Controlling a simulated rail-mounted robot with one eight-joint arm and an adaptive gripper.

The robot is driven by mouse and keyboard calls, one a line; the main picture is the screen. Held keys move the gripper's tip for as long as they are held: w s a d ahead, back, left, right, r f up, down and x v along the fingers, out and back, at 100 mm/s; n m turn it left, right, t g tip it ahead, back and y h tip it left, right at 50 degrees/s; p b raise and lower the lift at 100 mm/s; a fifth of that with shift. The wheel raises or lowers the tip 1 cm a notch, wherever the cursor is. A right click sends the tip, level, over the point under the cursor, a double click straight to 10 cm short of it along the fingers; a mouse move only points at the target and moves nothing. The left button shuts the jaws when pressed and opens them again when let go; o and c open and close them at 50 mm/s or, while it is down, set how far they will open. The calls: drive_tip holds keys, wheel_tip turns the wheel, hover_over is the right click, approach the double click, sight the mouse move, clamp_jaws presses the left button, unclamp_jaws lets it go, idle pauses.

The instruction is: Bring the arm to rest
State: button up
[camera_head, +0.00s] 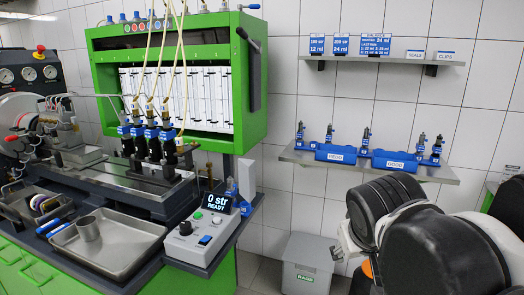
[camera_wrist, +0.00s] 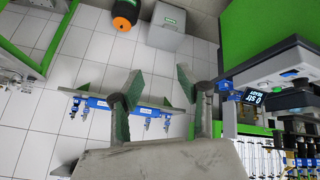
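My gripper (camera_wrist: 158,82) is open and empty in the wrist view, its two green-padded fingers spread wide apart with nothing between them. The wrist view is upside down, and a shelf with blue holders (camera_wrist: 98,102) shows behind and between the fingers, apart from them as far as I can tell. In the head view, my arm (camera_head: 425,235) fills the lower right with black and white links, in front of the tiled wall.
A green test bench (camera_head: 180,85) stands at left with a steel tray (camera_head: 135,262) and a control box (camera_head: 205,232) reading "0 str READY". A wall shelf (camera_head: 450,176) carries blue holders. A grey bin (camera_head: 306,262) stands on the floor. Open wall lies between bench and arm.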

drive_tip(key=s+d+f+m+y, duration=0.1)
drive_tip(key=s+f, duration=0.4)
drive_tip(key=s, duration=0.3)
drive_tip(key=shift+s+d+y, duration=0.25)
drive_tip(key=shift+s+y, duration=0.05)
drive_tip(key=shift+s, duration=0.05)
